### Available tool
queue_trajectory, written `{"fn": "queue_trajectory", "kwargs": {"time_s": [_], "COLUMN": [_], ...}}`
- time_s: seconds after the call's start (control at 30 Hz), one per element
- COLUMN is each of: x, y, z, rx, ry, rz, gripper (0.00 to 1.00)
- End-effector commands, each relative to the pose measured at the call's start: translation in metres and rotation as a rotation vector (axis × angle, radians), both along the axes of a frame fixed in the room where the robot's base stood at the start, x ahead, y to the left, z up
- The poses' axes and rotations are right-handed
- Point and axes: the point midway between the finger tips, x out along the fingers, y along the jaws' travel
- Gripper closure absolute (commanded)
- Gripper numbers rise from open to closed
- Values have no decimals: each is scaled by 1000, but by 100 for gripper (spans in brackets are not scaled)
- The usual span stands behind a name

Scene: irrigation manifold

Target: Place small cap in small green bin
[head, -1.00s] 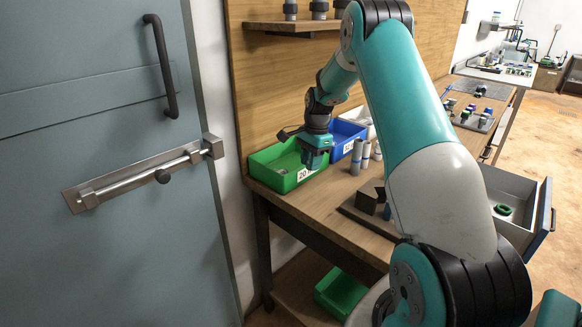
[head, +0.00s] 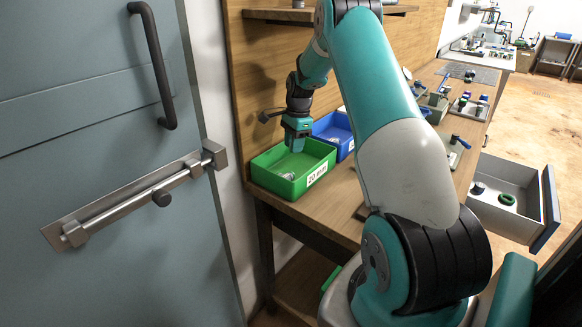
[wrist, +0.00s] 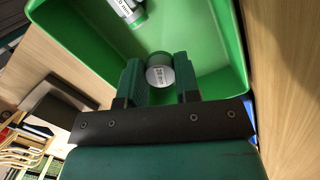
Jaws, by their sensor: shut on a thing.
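The small green bin (head: 318,181) stands at the near left end of the workbench, with a "20 mm" label on its front. My gripper (head: 296,147) points down over its back part. In the wrist view, the two fingers (wrist: 159,88) are around a small round cap (wrist: 160,75) with a light, labelled face, and are shut on it. The green bin's wall and floor (wrist: 205,40) lie behind the cap. A labelled cylindrical fitting (wrist: 130,12) lies in the bin. In the head view the cap is hidden by the gripper.
A blue bin (head: 345,146) stands right beside the green bin. A wooden shelf (head: 265,15) is above, on the back panel. An open drawer (head: 540,205) juts out at right, with a green ring (head: 507,199) inside. A blue-grey door (head: 90,130) is at left.

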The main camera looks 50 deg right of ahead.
Motion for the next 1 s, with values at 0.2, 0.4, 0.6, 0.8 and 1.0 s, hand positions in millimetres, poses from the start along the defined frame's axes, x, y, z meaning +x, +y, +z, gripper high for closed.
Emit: {"fn": "queue_trajectory", "kwargs": {"time_s": [0.2, 0.4, 0.6, 0.8, 1.0], "x": [-4, -4, -2, -2, -2], "y": [-5, -4, -4, -3, -2], "z": [-37, -55, -79, -80, -83], "rx": [2, 2, 0, 0, 0], "ry": [2, 2, 1, 0, 0], "rz": [-8, -7, -4, -3, -2], "gripper": [92, 92, 92, 92, 59]}}
